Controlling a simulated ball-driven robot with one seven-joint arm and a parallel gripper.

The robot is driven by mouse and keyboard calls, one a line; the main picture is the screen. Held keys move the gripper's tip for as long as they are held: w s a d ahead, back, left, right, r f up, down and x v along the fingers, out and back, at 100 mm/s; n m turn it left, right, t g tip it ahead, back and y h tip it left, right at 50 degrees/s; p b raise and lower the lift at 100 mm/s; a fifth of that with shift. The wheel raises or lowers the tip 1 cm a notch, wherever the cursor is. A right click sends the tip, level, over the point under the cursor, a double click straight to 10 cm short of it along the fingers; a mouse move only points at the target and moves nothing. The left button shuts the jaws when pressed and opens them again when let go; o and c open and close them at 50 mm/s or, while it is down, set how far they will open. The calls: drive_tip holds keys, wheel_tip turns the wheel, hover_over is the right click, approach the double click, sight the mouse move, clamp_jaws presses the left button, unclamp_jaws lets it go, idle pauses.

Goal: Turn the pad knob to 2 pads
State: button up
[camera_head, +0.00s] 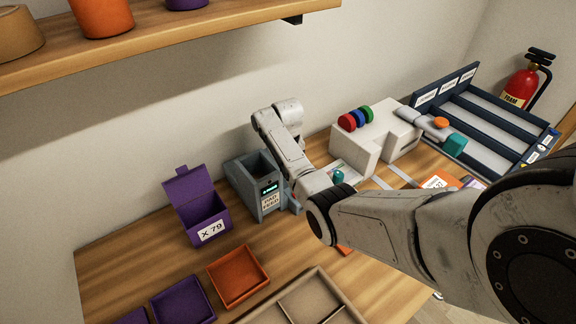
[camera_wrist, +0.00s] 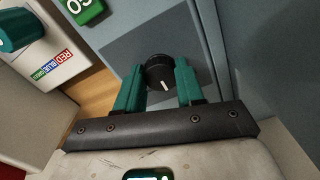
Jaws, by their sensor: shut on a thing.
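The pad knob (camera_wrist: 158,73) is black and round with a short white pointer line, and it shows in the wrist view on the blue-grey side of a machine. The pointer aims down and slightly right in that view. No number marks around the knob are readable. My gripper (camera_wrist: 160,66) has two teal fingers, one on each side of the knob, shut on it. In the head view the blue-grey machine (camera_head: 242,178) stands left of my arm, with a small lit display and a white label. My fingers and the knob are hidden there.
A green GO button (camera_wrist: 86,8) and a white press (camera_wrist: 35,50) are near my gripper. The press (camera_head: 370,135) carries red, blue and green discs. A purple X 79 box (camera_head: 200,212), an orange tray (camera_head: 238,276) and a dark rack (camera_head: 480,110) stand around. A shelf hangs above.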

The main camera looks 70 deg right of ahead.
drive_tip(key=shift+w+r, duration=0.1)
drive_tip(key=o, duration=1)
drive_tip(key=shift+o, duration=0.2)
wheel_tip(320, 180, up, 11)
drive_tip(key=b, duration=0.1)
drive_tip(key=shift+f, duration=0.2)
